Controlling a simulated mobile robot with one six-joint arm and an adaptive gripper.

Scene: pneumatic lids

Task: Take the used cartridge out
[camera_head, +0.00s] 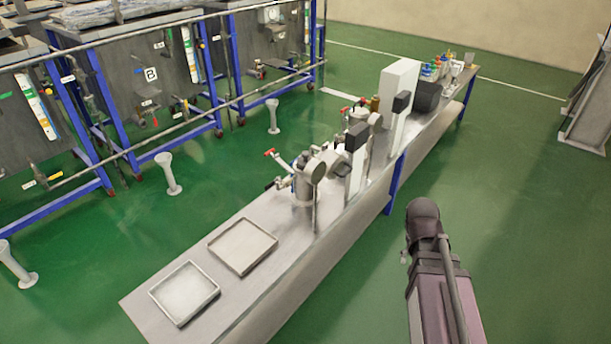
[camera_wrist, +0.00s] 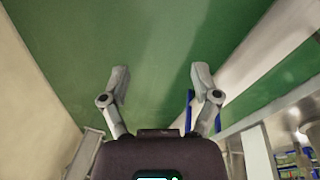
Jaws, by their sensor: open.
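My gripper (camera_wrist: 160,85) is open and empty in the wrist view, with its two fingers spread above the green floor. In the head view my arm is at the lower right, beside the bench, and the gripper's fingers do not show there. Two metal vessels with red-handled valves stand on the bench: a nearer one (camera_head: 303,182) and a farther one (camera_head: 358,117). I cannot make out a used cartridge in either view; the insides of the vessels are hidden.
The long metal bench (camera_head: 222,222) carries two shallow empty trays, a left one (camera_head: 185,293) and a right one (camera_head: 242,246). A tall white panel (camera_head: 401,85) and several small bottles (camera_head: 430,71) stand farther back. Blue-framed tanks (camera_head: 150,80) line the left.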

